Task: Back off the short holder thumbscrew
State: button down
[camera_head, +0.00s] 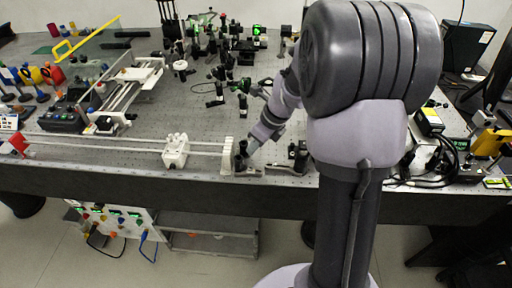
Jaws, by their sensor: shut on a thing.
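My gripper (250,147) reaches down and left to the front edge of the bench, at a dark post holder (240,161). It is shut at the holder's upper right side, where the thumbscrew would sit. The thumbscrew itself is too small and too covered by my fingers to make out. The holder stands upright on the bench, just right of a white rail end block. Another dark mount (298,156) stands to the right of my gripper, apart from it.
A long rail with a white carriage (175,151) runs left along the front of the perforated bench (110,165). Dense optics (225,60) crowd the back. Cables and a yellow device (491,142) lie at the right. Bare bench shows left of the optics.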

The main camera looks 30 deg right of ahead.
jog(key=shift+s+a+t+h+b, duration=0.15)
jog(key=shift+a+t+h+b, duration=0.2)
jog(key=shift+h, duration=0.45)
jog(key=shift+s+a+r+n+t+h+p, duration=0.15)
jog(key=shift+n+t+h+p, duration=0.2)
jog(key=shift+h+p, duration=0.35)
jog(key=h+p, duration=0.1)
jog(key=p, duration=0.1)
jog(key=shift+a+t+p, duration=0.1)
jog(key=shift+t+p, duration=0.3)
jog(key=shift+n+h, duration=0.25)
jog(key=shift+h, duration=0.15)
jog(key=shift+f+t+h+p, duration=0.3)
jog(key=shift+t+p, duration=0.1)
jog(key=shift+p, duration=0.3)
jog(key=c, duration=1.4)
grip_release()
